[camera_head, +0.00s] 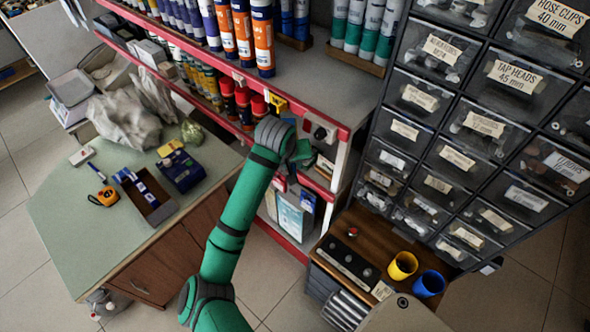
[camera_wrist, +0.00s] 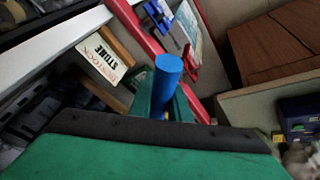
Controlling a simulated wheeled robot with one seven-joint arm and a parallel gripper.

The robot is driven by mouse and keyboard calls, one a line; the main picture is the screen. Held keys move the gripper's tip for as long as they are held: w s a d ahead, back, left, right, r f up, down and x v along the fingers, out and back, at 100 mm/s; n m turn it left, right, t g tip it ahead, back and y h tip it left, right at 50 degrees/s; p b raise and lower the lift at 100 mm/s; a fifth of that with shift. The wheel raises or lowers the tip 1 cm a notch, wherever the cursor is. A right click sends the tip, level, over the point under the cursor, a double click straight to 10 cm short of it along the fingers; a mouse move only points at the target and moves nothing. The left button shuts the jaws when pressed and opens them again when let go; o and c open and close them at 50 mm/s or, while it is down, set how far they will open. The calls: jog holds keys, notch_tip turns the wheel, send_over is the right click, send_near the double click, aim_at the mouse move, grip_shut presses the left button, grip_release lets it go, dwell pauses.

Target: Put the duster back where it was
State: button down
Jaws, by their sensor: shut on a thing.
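My gripper (camera_head: 299,152) is at the end of the red-edged shelf unit in the head view, partly hidden behind my own wrist. In the wrist view its green fingers (camera_wrist: 165,105) are shut on a blue rounded cylinder (camera_wrist: 168,70), which looks like the handle of the duster. The blue end points up and away from the wrist camera. The rest of the duster is hidden by the fingers and my wrist, and I cannot make it out in the head view. I cannot tell whether it touches the shelf.
The shelf unit (camera_head: 335,127) holds tubes and cans. A sign card (camera_wrist: 103,58) stands near the gripper. Dark drawers (camera_head: 455,130) rise at right above a wooden top with a yellow cup (camera_head: 402,266) and a blue cup (camera_head: 429,284). A green-topped counter (camera_head: 75,225) is at left.

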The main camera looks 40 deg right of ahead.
jog(key=shift+a+x, duration=0.2)
jog(key=shift+x, duration=0.9)
jog(key=shift+a+x, duration=0.15)
jog(key=shift+x, duration=0.95)
jog(key=c, duration=1.7)
grip_release()
jog(key=shift+f, duration=0.25)
jog(key=shift+o, duration=0.2)
jog(key=shift+s, duration=0.25)
jog(key=shift+r, duration=0.1)
jog(key=v, duration=1.2)
jog(key=shift+w, duration=0.1)
jog(key=shift+w, duration=0.1)
